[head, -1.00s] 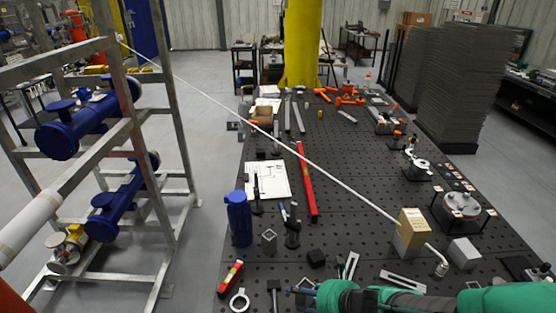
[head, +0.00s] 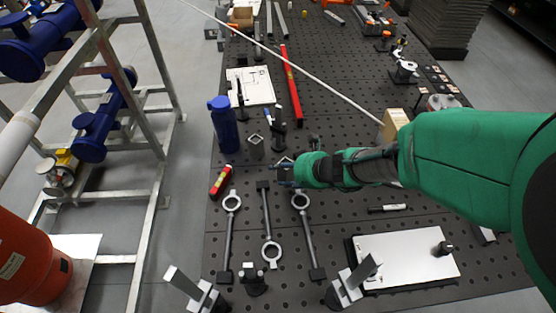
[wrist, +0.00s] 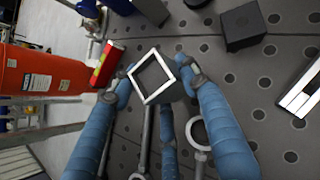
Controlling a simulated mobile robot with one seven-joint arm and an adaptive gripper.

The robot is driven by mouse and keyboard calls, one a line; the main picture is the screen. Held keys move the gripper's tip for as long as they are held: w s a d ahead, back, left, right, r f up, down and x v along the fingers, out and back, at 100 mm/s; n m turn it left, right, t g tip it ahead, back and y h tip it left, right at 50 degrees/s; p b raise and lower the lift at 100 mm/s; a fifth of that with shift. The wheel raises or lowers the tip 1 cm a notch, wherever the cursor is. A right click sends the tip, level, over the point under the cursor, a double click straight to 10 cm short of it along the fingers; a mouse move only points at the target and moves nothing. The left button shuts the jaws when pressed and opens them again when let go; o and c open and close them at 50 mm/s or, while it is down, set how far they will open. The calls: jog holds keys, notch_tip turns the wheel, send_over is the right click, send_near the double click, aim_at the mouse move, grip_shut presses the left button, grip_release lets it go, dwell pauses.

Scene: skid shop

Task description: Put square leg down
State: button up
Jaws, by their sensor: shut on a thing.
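My gripper (head: 284,174) is shut on a hollow square leg. In the head view the held leg (head: 285,161) is small and partly covered by the fingers. It is over the dark perforated table (head: 345,240); I cannot tell whether its lower end touches the table. A similar square tube (head: 256,148) stands upright on the table just left of the gripper.
Rods with rings (head: 230,203) lie in front. A black block (wrist: 243,25) is near the leg in the wrist view. A white plate (head: 405,262) lies front right.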

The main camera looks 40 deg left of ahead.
jog(key=w+a, duration=0.1)
jog(key=a, duration=0.1)
jog(key=w+a, duration=0.3)
jog(key=a, duration=0.1)
jog(key=shift+w+a+f, duration=0.25)
jog(key=shift+w+f, duration=0.1)
jog(key=shift+f, duration=0.05)
jog(key=shift+f+b, duration=0.85)
jog(key=shift+f, duration=0.9)
jog(key=shift+f, duration=0.1)
jog(key=o, duration=1.3)
jog(key=shift+c, duration=0.2)
jog(key=p+v, duration=0.3)
jog(key=v, duration=0.9)
